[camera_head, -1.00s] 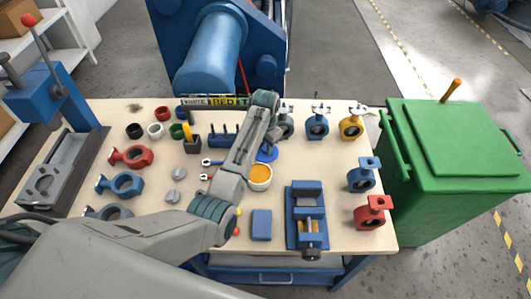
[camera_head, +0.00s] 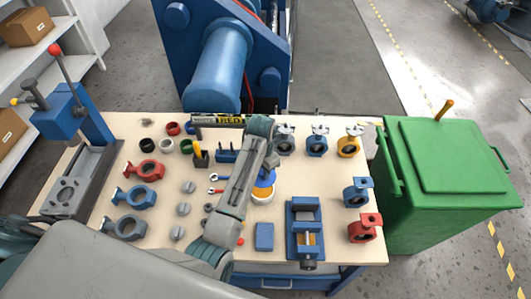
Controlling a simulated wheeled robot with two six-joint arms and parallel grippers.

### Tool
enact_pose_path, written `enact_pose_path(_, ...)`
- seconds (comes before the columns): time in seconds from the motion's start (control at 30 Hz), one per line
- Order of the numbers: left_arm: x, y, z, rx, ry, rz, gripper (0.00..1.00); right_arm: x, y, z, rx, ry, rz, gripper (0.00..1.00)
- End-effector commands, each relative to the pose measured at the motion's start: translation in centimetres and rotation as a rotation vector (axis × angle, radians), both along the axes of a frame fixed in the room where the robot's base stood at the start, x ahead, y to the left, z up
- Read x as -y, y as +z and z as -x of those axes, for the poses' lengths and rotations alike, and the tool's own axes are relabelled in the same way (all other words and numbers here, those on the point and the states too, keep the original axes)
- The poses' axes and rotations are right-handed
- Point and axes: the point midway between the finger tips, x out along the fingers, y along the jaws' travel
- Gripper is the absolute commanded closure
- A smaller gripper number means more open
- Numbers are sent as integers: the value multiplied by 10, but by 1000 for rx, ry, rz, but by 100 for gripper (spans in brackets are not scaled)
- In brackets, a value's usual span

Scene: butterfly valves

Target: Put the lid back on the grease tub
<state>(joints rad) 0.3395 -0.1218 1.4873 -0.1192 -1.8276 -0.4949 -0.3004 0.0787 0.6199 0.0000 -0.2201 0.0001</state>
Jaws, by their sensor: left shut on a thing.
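The grease tub (camera_head: 262,197) is a white round tub with orange grease inside. It stands on the workbench right of my left forearm. The blue lid (camera_head: 266,178) is over the far part of the tub, and the orange grease shows in front of it. My left gripper (camera_head: 269,164) is shut on the lid and points down, partly hidden by my own arm. I cannot tell whether the lid touches the rim. My right gripper is not in view.
A blue vise (camera_head: 305,232) and a blue block (camera_head: 264,237) sit in front of the tub. Several valve bodies stand along the right side, including a yellow one (camera_head: 350,143). Red and blue valve bodies lie at left. A green bin (camera_head: 445,185) stands right of the workbench (camera_head: 328,180).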

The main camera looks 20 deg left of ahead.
Motion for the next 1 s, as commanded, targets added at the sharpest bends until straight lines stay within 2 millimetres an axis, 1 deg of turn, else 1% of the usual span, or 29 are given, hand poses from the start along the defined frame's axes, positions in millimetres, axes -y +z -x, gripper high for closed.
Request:
enact_pose_path(0.03, 0, 5, 5, -1, 0, 0, 96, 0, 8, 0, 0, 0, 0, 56)
enact_pose_path(0.17, 1, 2, 9, 0, 0, 0, 96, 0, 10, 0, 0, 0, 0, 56)
enact_pose_path(0.27, 1, -3, 10, 0, 0, 0, 96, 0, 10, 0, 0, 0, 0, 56)
enact_pose_path(0.67, 1, -40, 10, 0, 0, 1, 96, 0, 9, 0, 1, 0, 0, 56)
enact_pose_path(0.7, 1, -45, 9, 0, 0, 1, 96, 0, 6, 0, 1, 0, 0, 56)
enact_pose_path(0.83, 1, -54, 9, 0, 0, 1, 96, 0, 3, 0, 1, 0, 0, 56)
enact_pose_path(1.0, 1, -60, 9, 0, 0, 1, 96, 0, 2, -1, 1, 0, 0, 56)
